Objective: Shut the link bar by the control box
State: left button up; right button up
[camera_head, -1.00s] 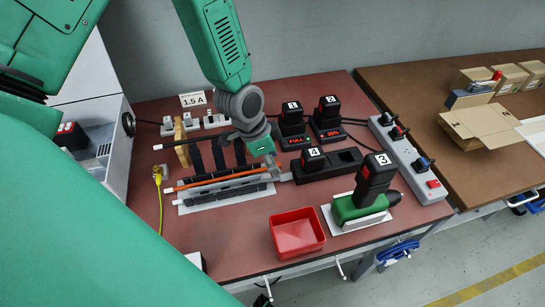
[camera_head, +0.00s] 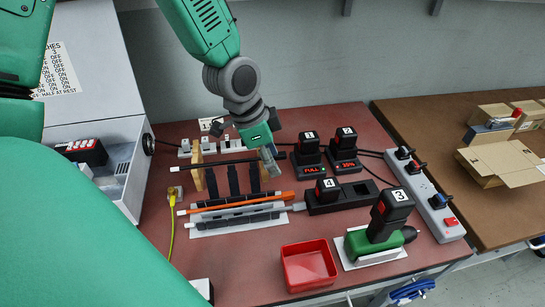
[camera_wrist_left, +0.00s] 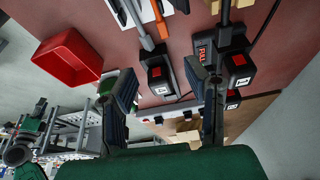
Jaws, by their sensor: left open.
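A grey control box (camera_head: 100,110) with a printed switch list stands at the left in the head view. Small light-grey fittings (camera_head: 208,146) stand in a row right of it, behind a black rod (camera_head: 222,162) resting on wooden supports. I cannot tell for certain which part is the link bar, or its position. My left gripper (camera_head: 270,160) is near the black rod's right end, pointing down. In the wrist view my left gripper (camera_wrist_left: 160,74) has its fingers apart, with nothing held between them. My right gripper is not in view.
An orange rod (camera_head: 245,202) and a grey rod lie in front of the supports. Numbered batteries, a black charger base (camera_head: 343,197), a green tool (camera_head: 372,242), a red bin (camera_head: 308,265) and a power strip (camera_head: 430,195) occupy the right side. A yellow cable (camera_head: 172,215) hangs left.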

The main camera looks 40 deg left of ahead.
aim_at(210, 176)
jog(key=k+l, duration=0.8)
jog(key=l, duration=0.1)
